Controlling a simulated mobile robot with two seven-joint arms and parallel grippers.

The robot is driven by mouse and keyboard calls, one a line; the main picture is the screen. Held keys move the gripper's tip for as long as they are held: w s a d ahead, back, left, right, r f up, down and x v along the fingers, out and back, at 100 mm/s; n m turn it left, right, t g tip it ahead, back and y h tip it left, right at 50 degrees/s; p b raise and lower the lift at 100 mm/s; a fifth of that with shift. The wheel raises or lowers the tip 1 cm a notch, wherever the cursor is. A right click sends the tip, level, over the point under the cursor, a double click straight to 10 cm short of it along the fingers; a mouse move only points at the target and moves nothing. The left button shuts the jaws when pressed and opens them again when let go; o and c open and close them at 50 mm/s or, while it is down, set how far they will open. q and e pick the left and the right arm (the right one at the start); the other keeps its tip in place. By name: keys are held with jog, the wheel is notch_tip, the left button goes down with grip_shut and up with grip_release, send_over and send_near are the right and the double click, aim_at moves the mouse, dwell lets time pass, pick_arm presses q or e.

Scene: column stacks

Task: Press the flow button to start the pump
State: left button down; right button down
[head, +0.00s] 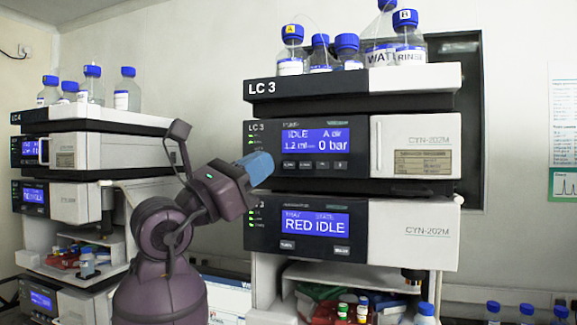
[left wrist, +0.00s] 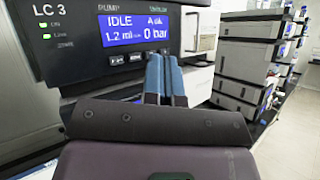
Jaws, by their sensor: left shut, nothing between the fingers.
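The LC 3 pump module (head: 360,130) has a blue display (head: 315,140) reading IDLE, 1.2 ml and 0 bar. A row of small dark buttons (head: 305,165) lies under the display; their labels are too small to read. The display also shows in the left wrist view (left wrist: 135,29), with two buttons (left wrist: 115,61) clear of my fingers and the row's right part hidden behind them. My left gripper (head: 265,163) is shut and empty, its blue fingers pointing at the pump panel, left of the buttons in the head view. I cannot tell whether the fingertips touch the panel. My right gripper is not in view.
A module reading RED IDLE (head: 312,224) sits below the pump. Blue-capped bottles (head: 347,50) stand in the tray (head: 355,85) on top. The LC 4 stack (head: 85,180) stands at the left. Small vials (head: 345,312) stand on the low shelf. Floor is open at right in the left wrist view.

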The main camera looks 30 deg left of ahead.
aim_at(280, 164)
pick_arm(q)
jog(key=w, duration=0.2)
jog(key=w+a+b, duration=0.1)
jog(key=w, duration=0.2)
jog(key=w+a, duration=0.1)
jog(key=w, duration=0.2)
jog(key=shift+w, duration=0.25)
dwell(1.0)
dwell(0.9)
jog(key=shift+w, duration=0.2)
jog(key=shift+w+a, duration=0.1)
jog(key=shift+w, duration=0.05)
